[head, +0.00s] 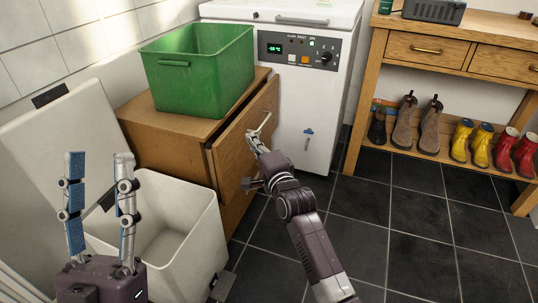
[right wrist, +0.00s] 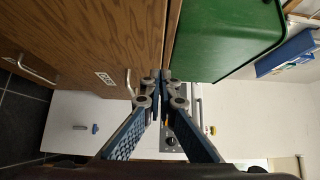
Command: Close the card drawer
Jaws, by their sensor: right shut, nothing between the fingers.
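The wooden cabinet (head: 160,147) stands at the centre left of the head view. The card drawer's wooden front (head: 233,134) stands slightly out from it, with a narrow dark gap along its top edge. In the right wrist view, the drawer front (right wrist: 90,35) bears a small white label (right wrist: 105,78) and a metal handle (right wrist: 128,84). My right gripper (head: 252,137) is shut and empty at the drawer front, close to its handle; contact cannot be told. Its fingertips (right wrist: 163,75) show near the drawer's top edge. My left gripper (head: 99,156) is open and empty at lower left.
A green crate (head: 198,72) stands on the cabinet. A white bin (head: 190,235) with its lid (head: 60,130) raised stands at left, by my left gripper. A white appliance (head: 310,110) stands behind the cabinet. The wooden boot rack (head: 365,85) is at right. Dark floor tiles lie clear.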

